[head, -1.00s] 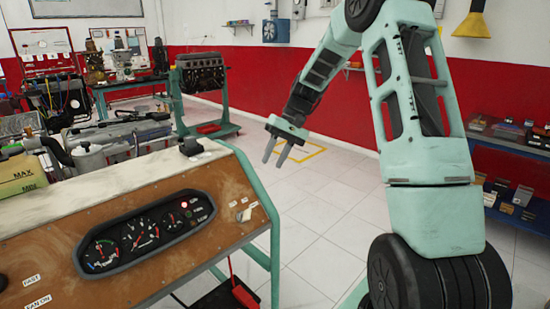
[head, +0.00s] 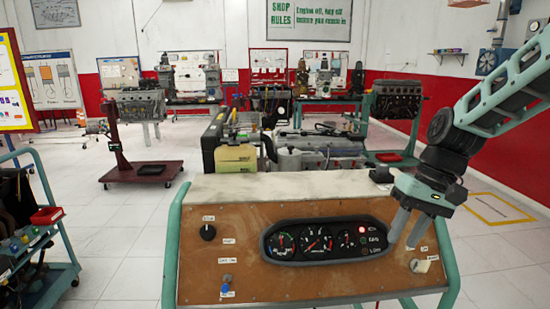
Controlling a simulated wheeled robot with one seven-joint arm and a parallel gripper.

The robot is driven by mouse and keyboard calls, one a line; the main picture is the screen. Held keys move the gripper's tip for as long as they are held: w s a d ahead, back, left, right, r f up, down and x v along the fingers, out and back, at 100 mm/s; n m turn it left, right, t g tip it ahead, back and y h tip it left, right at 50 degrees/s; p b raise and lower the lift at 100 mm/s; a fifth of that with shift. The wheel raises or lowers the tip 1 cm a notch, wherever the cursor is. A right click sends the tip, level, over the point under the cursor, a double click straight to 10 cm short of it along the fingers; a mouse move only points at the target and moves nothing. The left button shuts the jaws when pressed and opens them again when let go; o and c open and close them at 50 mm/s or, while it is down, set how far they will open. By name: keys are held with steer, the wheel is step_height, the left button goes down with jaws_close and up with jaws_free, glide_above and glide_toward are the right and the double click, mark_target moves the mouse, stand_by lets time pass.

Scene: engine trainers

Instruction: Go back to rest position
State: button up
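My gripper (head: 406,232) hangs at the right of the head view, fingers pointing down. Two pale fingers show with a gap between them and nothing in it, so it is open and empty. In the picture it overlaps the right end of the black gauge cluster (head: 327,242) on the engine trainer's brown panel (head: 240,277). I cannot tell how far it is from the panel; no contact is visible. My arm comes down to it from the upper right.
The trainer's green frame (head: 171,250) stands straight ahead, with an engine behind the panel. An engine on a red stand (head: 140,172) is at back left. A green cart (head: 45,265) is at left. Floor is clear between cart and trainer, and at right.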

steer(key=s+a+n+h, duration=0.1)
steer(key=s+a+n, duration=0.1)
steer(key=s+a, duration=0.2)
steer(key=s+a+f+n+h, duration=0.1)
steer(key=s+a+n, duration=0.2)
steer(key=s, duration=0.8)
steer(key=s+a+f+n+t+h, duration=0.1)
steer(key=s+a+n, duration=0.1)
steer(key=s+a, duration=0.4)
steer(key=shift+s+n, duration=0.4)
steer(key=shift+s, duration=0.3)
steer(key=shift+a, duration=0.1)
